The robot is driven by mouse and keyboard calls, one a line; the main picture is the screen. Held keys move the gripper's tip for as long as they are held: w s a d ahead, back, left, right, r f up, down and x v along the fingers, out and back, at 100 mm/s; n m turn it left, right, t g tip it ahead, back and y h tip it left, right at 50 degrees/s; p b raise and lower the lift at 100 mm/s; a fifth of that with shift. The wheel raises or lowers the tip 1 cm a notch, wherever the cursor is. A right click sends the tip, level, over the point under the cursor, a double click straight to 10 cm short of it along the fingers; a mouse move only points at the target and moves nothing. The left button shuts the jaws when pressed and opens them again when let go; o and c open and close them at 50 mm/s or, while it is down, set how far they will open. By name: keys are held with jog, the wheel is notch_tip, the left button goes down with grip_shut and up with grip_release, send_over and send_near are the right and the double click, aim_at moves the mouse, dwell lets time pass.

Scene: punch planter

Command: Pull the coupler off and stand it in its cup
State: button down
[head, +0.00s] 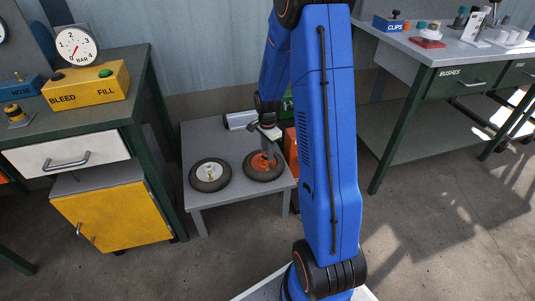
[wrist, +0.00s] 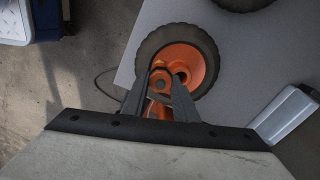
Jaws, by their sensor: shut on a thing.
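My gripper (wrist: 158,92) is over the orange-hubbed wheel (wrist: 205,60), its two fingers shut on a small orange-brown piece, seemingly the coupler (wrist: 160,77). The coupler sits at the hub, left of the hub's dark centre hole; whether it is still joined to the wheel I cannot tell. In the head view my gripper (head: 268,137) reaches down to the same wheel (head: 251,172), which lies flat on the low grey table. A thin dark hose (wrist: 104,85) curves left of the fingers. I cannot make out the coupler's cup in either view.
A white-hubbed wheel (head: 210,176) lies to the left on the low table (head: 215,136). A pale box-like thing (head: 240,120) is behind. A yellow bleed/fill box (head: 88,87) with a gauge (head: 75,46) stands on the left bench. The right bench (head: 430,50) holds small items.

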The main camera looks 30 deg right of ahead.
jog(key=shift+r, duration=1.8)
jog(key=shift+r, duration=1.95)
